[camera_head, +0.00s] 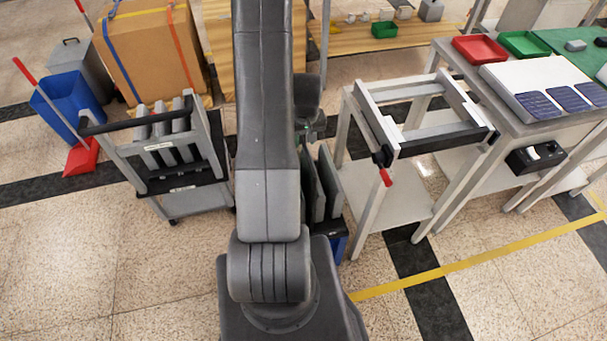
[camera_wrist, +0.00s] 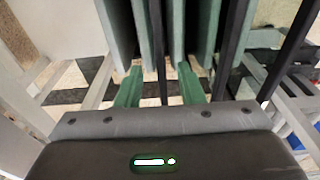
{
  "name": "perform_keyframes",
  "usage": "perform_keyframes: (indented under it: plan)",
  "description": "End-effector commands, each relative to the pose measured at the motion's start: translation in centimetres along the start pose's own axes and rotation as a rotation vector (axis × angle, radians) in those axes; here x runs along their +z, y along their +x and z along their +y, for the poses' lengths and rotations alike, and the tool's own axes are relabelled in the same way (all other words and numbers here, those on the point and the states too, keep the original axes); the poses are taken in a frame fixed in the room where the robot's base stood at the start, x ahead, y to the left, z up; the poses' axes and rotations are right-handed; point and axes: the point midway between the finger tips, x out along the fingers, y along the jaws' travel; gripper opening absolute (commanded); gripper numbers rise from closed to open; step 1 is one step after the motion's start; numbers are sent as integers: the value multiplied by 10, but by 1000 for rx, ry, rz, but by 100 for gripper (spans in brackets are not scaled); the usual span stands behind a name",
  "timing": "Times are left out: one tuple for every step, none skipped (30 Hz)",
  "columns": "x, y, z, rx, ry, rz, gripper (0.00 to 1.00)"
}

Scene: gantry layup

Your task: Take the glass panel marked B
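Several flat panels with grey-green edges stand upright side by side in the wrist view, one of them a panel (camera_wrist: 178,30) just beyond my fingers. My gripper (camera_wrist: 159,70) has two green fingers spread apart, below and in front of the panels. A thin dark upright bar (camera_wrist: 159,45) shows between the fingers, and nothing is clearly gripped. In the head view, dark upright panels (camera_head: 329,185) stand in a low rack, partly hidden by my arm. No letter B is readable on any panel, so I cannot tell which is B. My gripper is mostly hidden behind my arm there.
A grey wheeled cart (camera_head: 185,193) with sloped slots stands left. An open metal frame (camera_head: 440,138) on a stand with a red-handled clamp (camera_head: 385,177) stands right of the rack. A workbench (camera_head: 520,72) with red and green trays is farther right. Floor in front is clear.

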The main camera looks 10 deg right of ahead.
Motion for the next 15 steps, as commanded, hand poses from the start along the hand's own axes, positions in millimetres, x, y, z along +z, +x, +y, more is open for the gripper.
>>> perform_keyframes:
  plan:
    - [0,1,0,0,0,0,35]
    - [0,2,0,0,0,1,35]
    - [-1,4,0,0,0,1,35]
    - [-1,6,0,0,0,0,35]
    - [-1,8,0,0,0,-1,35]
    - [-1,12,-1,-1,0,-2,35]
    - [-2,15,-1,-1,0,-2,35]
    - [-2,19,-1,-1,0,-2,35]
    - [-4,23,-2,0,0,-1,35]
    - [-4,27,-2,-1,0,-2,35]
    - [-4,30,-2,-1,0,-3,35]
    - [-4,35,-2,0,1,-2,35]
    - [-4,39,-2,-1,1,-2,35]
    - [-4,42,-2,-1,1,-2,35]
    - [-4,45,-2,0,1,-1,35]
